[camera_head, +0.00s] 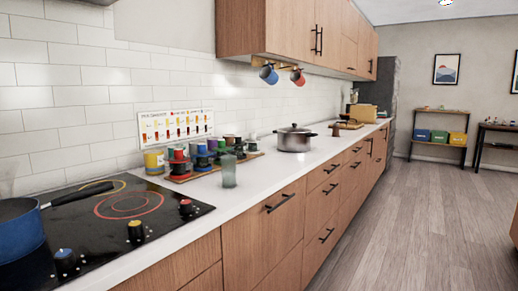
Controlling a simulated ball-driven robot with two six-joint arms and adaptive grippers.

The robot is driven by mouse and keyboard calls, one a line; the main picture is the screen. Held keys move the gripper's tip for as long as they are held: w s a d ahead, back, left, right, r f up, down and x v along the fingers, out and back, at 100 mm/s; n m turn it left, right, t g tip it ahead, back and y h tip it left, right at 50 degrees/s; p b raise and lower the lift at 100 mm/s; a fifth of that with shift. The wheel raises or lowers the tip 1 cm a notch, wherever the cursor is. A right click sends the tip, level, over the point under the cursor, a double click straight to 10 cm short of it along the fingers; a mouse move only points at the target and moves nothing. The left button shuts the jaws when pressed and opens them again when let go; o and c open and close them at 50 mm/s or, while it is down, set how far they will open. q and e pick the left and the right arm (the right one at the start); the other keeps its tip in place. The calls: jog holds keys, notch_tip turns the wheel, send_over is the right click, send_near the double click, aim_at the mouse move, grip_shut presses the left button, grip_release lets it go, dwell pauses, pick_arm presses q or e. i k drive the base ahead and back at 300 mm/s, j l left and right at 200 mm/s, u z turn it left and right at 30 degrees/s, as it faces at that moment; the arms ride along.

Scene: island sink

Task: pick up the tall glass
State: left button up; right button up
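A tall, clear greenish glass (229,171) stands upright on the white counter (256,179), near its front edge. It is just in front of a wooden board with several colored items. Neither of my grippers shows in the head view. Nothing hides the front of the glass.
A black cooktop (130,212) with a blue pan (20,232) lies left of the glass. Colored stacked items (203,157) stand close behind it. A lidded steel pot (294,139) is farther right. Wooden cabinets hang above the counter; the floor at right is clear.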

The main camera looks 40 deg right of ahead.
aim_at(228, 158)
jog(key=z, duration=0.95)
jog(key=k+l, duration=0.05)
